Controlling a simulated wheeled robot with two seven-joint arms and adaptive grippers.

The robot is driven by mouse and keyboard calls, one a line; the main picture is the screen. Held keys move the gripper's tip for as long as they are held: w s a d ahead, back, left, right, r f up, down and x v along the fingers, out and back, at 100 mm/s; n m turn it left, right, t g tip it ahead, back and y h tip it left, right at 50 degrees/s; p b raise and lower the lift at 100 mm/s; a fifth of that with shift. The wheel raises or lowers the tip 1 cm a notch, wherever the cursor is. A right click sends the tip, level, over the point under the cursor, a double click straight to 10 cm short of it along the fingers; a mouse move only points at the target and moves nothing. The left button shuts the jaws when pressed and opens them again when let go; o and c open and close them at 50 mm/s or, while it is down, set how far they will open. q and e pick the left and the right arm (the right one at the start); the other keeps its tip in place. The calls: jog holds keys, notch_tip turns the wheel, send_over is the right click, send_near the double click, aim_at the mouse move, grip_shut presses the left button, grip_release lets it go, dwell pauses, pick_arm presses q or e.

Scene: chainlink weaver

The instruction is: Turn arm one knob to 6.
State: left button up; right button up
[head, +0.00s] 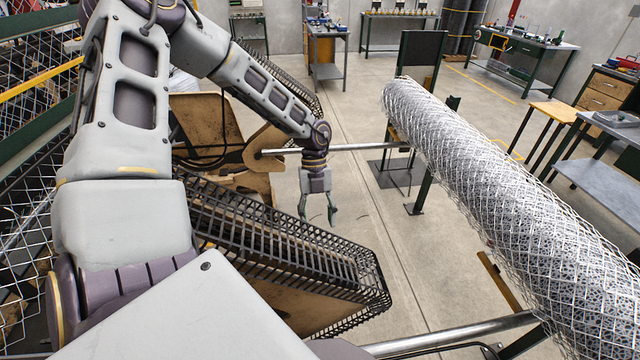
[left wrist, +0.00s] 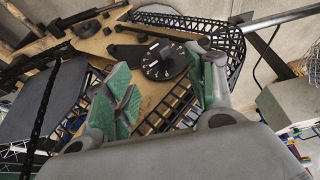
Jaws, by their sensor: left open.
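A round black dial knob (left wrist: 163,60) with white marks around its face sits on a tan wooden panel (left wrist: 125,48) in the left wrist view. The marks are too small to read, so I cannot tell its setting or whether it is arm one's. My left gripper (left wrist: 165,92) is open and empty, its green-padded fingers apart on either side of the view to the knob. It also shows in the head view (head: 318,208), pointing down beside the black mesh guard. I cannot make out the knob in the head view. My right gripper is not in view.
A black mesh guard (head: 285,240) curves around the wooden machine side. A long roll of chainlink mesh (head: 510,200) lies on a stand at the right. A metal bar (head: 350,147) runs behind my left gripper. Bare concrete floor (head: 375,235) lies between guard and roll.

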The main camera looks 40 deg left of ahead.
pick_arm(q)
jog(key=shift+p+x, duration=0.7)
jog(key=shift+x, duration=5.35)
jog(key=shift+d, duration=0.1)
jog(key=shift+c, duration=0.2)
jog(key=c, duration=1)
